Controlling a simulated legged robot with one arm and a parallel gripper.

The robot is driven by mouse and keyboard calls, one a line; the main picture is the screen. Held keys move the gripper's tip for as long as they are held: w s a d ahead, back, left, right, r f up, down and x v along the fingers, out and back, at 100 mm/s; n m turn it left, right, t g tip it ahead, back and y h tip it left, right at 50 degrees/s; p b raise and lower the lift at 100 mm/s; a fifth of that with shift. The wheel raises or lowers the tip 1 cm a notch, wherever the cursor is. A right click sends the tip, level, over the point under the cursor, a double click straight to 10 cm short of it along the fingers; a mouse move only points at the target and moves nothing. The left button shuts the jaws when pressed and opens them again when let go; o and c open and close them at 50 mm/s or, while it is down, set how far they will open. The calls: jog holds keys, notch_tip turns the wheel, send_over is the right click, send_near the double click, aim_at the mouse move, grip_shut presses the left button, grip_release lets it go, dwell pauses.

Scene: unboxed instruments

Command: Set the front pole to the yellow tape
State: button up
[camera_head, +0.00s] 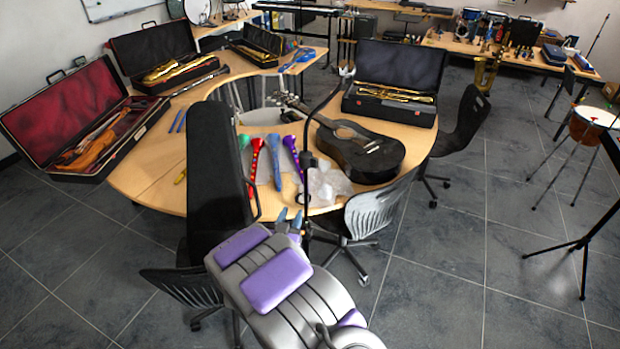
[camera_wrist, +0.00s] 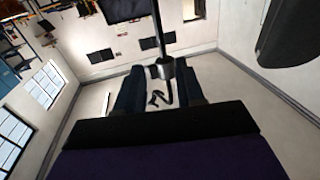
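A thin dark pole (camera_head: 309,215) stands at the near edge of the round table, with a thicker joint partway up and a bent arm above it. My gripper (camera_head: 290,217) is just left of the pole in the head view, its blue-grey fingers apart. In the wrist view the pole (camera_wrist: 157,35) comes down to a grey collar (camera_wrist: 164,68) between the tips of my gripper (camera_wrist: 162,80). I cannot tell whether either finger touches it. No yellow mark shows on the pole.
The round table (camera_head: 150,165) holds a black guitar (camera_head: 358,150), colored horns (camera_head: 256,155) and open instrument cases. Chairs (camera_head: 372,212) crowd the near edge. Floor at right is mostly free.

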aim_at(305, 180)
jog(key=w+b, duration=0.1)
jog(key=w, duration=0.4)
jog(key=w+d+b, duration=0.1)
jog(key=w, duration=0.4)
jog(key=w+d+b, duration=0.1)
jog(key=w, duration=0.4)
jog(key=shift+w+d, duration=0.25)
jog(key=shift+w, duration=0.8)
grip_shut()
